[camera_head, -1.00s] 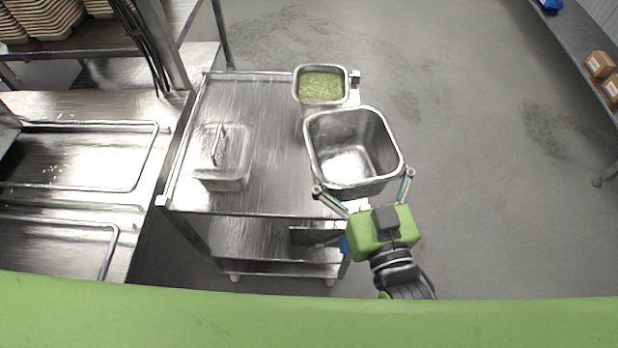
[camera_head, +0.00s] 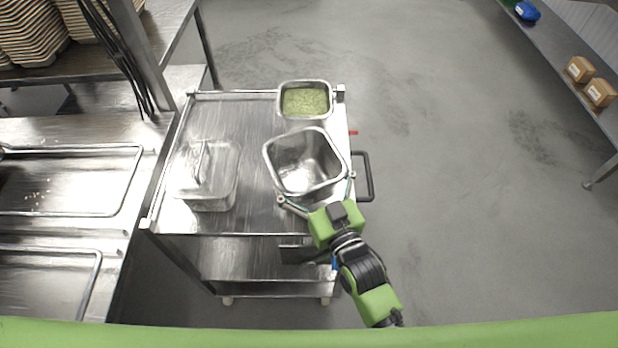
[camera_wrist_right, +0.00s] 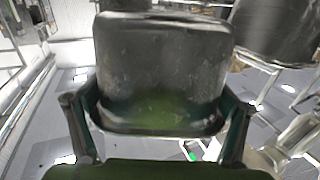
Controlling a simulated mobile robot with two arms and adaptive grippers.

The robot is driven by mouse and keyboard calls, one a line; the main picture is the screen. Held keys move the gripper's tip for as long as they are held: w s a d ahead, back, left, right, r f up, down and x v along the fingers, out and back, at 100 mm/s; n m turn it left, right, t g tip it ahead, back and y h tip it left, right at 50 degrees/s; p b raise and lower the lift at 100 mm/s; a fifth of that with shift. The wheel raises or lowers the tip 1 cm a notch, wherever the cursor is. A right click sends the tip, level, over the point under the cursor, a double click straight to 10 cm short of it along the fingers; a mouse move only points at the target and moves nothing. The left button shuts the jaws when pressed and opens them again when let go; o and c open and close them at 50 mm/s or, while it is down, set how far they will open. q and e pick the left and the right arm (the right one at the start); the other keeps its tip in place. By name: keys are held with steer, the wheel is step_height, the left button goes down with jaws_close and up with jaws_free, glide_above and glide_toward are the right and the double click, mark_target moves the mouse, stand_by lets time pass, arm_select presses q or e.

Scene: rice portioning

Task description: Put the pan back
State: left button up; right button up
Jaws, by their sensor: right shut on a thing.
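A deep, empty steel pan (camera_head: 305,178) is at the right front part of the steel cart (camera_head: 262,224) in the head view. My right gripper (camera_head: 315,188) is shut around the pan's near side, one finger on each side. In the right wrist view the pan (camera_wrist_right: 160,70) fills the middle between the two fingers (camera_wrist_right: 158,110). Whether the pan's base touches the cart top I cannot tell. My left gripper is not in view.
A pan of green food (camera_head: 304,102) stands at the cart's back right. A clear lidded container (camera_head: 208,190) with a handle stands on its left. A steel counter (camera_head: 70,180) is left of the cart. Open floor (camera_head: 450,180) lies to the right.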

mark_target(310, 180)
steer(key=shift+w+f, duration=0.4)
steer(key=shift+w, duration=0.1)
steer(key=shift+w+f, duration=0.2)
steer(key=shift+f, duration=1.55)
steer(key=shift+f, duration=0.15)
steer(key=o, duration=1.6)
steer(key=shift+f, duration=0.15)
steer(key=shift+s+d, duration=0.1)
steer(key=shift+s, duration=0.05)
steer(key=b+v, duration=0.1)
steer(key=v, duration=1)
steer(key=shift+s+d, duration=0.1)
steer(key=shift+s, duration=0.3)
